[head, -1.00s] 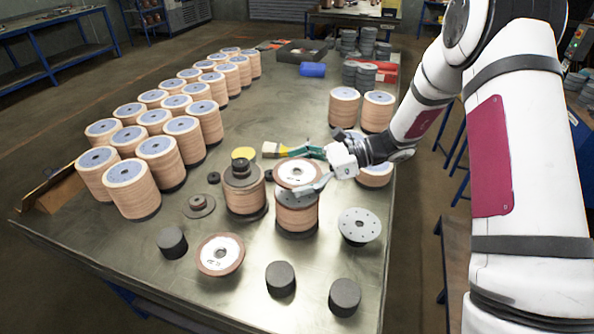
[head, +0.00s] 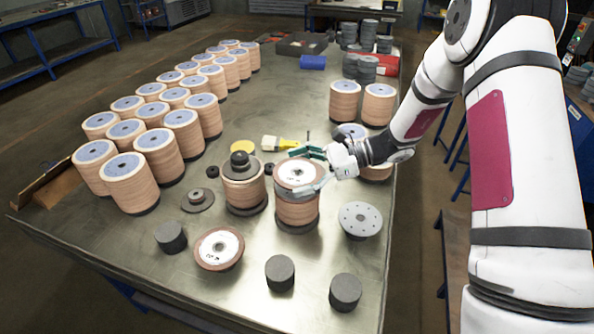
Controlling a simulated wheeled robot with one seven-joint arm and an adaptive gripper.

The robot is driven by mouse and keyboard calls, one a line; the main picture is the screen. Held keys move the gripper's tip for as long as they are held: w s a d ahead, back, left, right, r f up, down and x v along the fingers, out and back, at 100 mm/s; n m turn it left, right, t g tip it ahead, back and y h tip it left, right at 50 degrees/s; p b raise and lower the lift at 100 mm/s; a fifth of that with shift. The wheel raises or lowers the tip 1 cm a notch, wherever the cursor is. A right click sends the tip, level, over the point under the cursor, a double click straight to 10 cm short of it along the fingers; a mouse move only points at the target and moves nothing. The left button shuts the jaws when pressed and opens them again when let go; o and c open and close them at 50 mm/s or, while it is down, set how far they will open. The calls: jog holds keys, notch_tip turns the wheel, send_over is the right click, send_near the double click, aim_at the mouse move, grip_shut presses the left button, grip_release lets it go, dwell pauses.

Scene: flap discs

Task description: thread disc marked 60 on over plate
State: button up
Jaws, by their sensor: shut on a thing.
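My gripper (head: 313,172) is shut on a flap disc (head: 298,172) with a white printed centre and a brown rim. It holds the disc roughly level over a tan disc stack (head: 297,212). One grey finger lies along the disc's near right side; the other is at its far side. Whether the disc touches the stack is hard to tell. A grey plate with small holes (head: 360,219) lies right of the stack. Another white-centred disc (head: 219,248) lies flat at the front. The printed marks are too small to read surely.
A stack topped by a dark plate and knob (head: 243,190) stands close left. Dark cylinders (head: 280,272) line the front. Rows of tan stacks (head: 131,185) fill the left. A brush (head: 280,142) and yellow disc (head: 242,147) lie behind. Bare table shows centre left.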

jog(key=shift+f, duration=0.1)
dwell(0.4)
jog(key=shift+f+b, duration=0.45)
jog(key=shift+f, duration=0.6)
jog(key=o, duration=0.9)
jog(key=v, duration=1.2)
